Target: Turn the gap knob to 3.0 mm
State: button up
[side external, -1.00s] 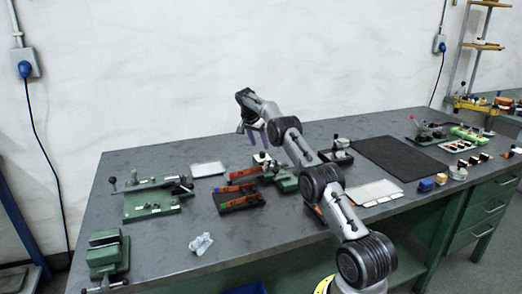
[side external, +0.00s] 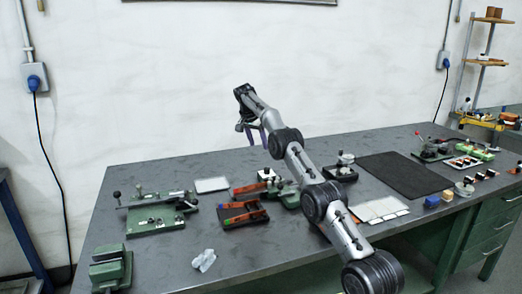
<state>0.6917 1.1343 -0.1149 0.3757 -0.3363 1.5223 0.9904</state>
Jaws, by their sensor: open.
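My gripper (side external: 252,140) hangs at the end of my raised arm, above the far middle of the bench. It is open and looks empty, with purplish fingers pointing down. Below and right of it, apart from it, stands a small fixture with a white top and dark knob (side external: 268,175) beside a green base, partly hidden by my arm. A second fixture with a round metal part and dark knob (side external: 343,163) stands right of my arm. I cannot tell which of these carries the gap knob, and no scale or setting is readable.
A green lever fixture (side external: 155,213) and a green vise (side external: 110,268) stand at left. A tray with orange-handled tools (side external: 243,214), a crumpled clear piece (side external: 204,260) and a dark mat (side external: 406,174) lie on the bench (side external: 300,250). The front middle is mostly clear.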

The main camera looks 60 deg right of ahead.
aim_at(267, 169)
jog(key=d+f+n, duration=0.1)
jog(key=f, duration=0.3)
jog(key=s+d+f+n, duration=0.1)
jog(key=d+f, duration=0.1)
jog(key=f, duration=0.2)
jog(key=d+f+n+t, duration=0.1)
jog(key=d+f, duration=0.1)
jog(key=f, duration=0.2)
jog(key=shift+s+f, duration=0.3)
jog(key=shift+s, duration=0.05)
grip_shut()
dwell(0.5)
